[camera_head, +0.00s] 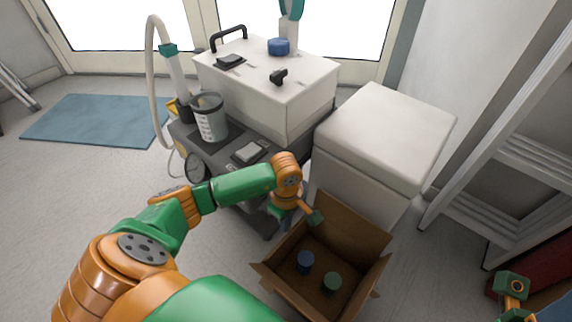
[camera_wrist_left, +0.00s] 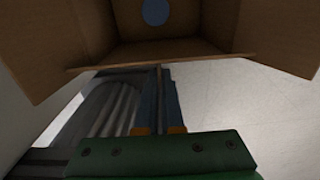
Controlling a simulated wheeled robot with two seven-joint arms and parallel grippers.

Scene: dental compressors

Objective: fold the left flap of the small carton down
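The small brown carton (camera_head: 304,294) stands open on the floor at lower middle in the head view, with flaps splayed outward. A blue round item (camera_head: 305,262) and a green one (camera_head: 332,282) lie inside. My left gripper (camera_head: 285,212) is at the carton's far left side, outside it. In the left wrist view, the carton (camera_wrist_left: 150,52) fills the top, with a blue item (camera_wrist_left: 155,11) inside. My left gripper's fingers (camera_wrist_left: 159,85) are together, empty, close to the edge of the nearest flap; contact cannot be told. My right gripper (camera_head: 513,287) shows partly at lower right; its fingertips are unclear.
A white box (camera_head: 385,130) stands right behind the carton. A grey cart (camera_head: 225,160) carrying a white compressor housing (camera_head: 265,90) and a cup (camera_head: 208,120) is at the back left. A white shelf or ladder (camera_head: 490,190) stands at right.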

